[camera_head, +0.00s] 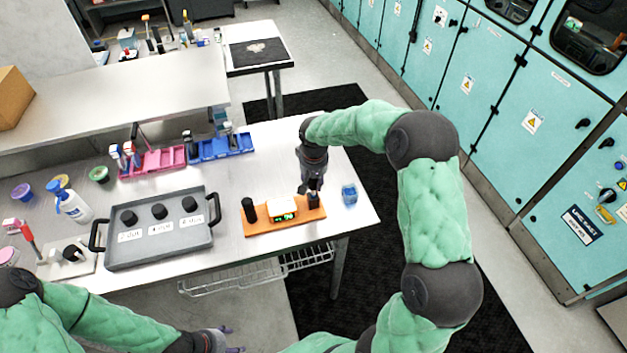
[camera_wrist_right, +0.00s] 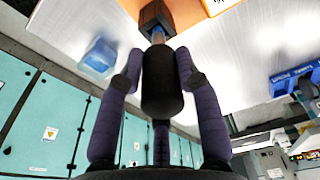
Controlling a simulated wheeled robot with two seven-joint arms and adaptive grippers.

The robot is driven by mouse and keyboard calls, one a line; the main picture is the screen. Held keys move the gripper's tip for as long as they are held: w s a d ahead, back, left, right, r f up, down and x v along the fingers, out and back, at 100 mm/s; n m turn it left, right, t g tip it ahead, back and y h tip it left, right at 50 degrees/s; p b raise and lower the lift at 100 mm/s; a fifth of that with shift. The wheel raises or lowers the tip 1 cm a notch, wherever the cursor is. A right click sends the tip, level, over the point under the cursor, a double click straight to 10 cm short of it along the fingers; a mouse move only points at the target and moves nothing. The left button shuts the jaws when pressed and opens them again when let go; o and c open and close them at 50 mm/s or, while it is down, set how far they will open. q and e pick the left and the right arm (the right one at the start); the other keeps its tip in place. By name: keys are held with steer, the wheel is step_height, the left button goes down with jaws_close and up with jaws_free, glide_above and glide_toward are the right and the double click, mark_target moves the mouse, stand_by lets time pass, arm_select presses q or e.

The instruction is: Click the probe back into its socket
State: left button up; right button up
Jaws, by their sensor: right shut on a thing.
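The probe (camera_wrist_right: 162,82) has a thick black handle and a thin metal tip. My right gripper (camera_head: 313,187) is shut on the handle, with one finger on each side in the right wrist view (camera_wrist_right: 160,85). The tip meets the opening of a dark square socket (camera_wrist_right: 153,16); how deep it sits I cannot tell. The socket stands at the right end of an orange board (camera_head: 262,225), mostly hidden by the gripper in the head view. A white meter (camera_head: 281,210) with a lit green display sits mid-board. My left gripper (camera_head: 231,339) shows only partly at the bottom edge.
A black cylinder (camera_head: 248,209) stands at the board's left end. A grey tray (camera_head: 160,248) with black knobs lies left. Pink bins (camera_head: 153,161) and blue bins (camera_head: 222,148) stand behind.

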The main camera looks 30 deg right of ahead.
mark_target(314, 189)
steer(key=shift+f+b, duration=1.65)
steer(key=shift+f, duration=0.5)
jaws_close()
stand_by(1.2)
steer(key=o, duration=1.8)
jaws_free()
steer(key=shift+r, duration=0.1)
steer(key=shift+r+p, duration=2.55)
steer(key=shift+r, duration=1.9)
steer(key=shift+f, duration=0.1)
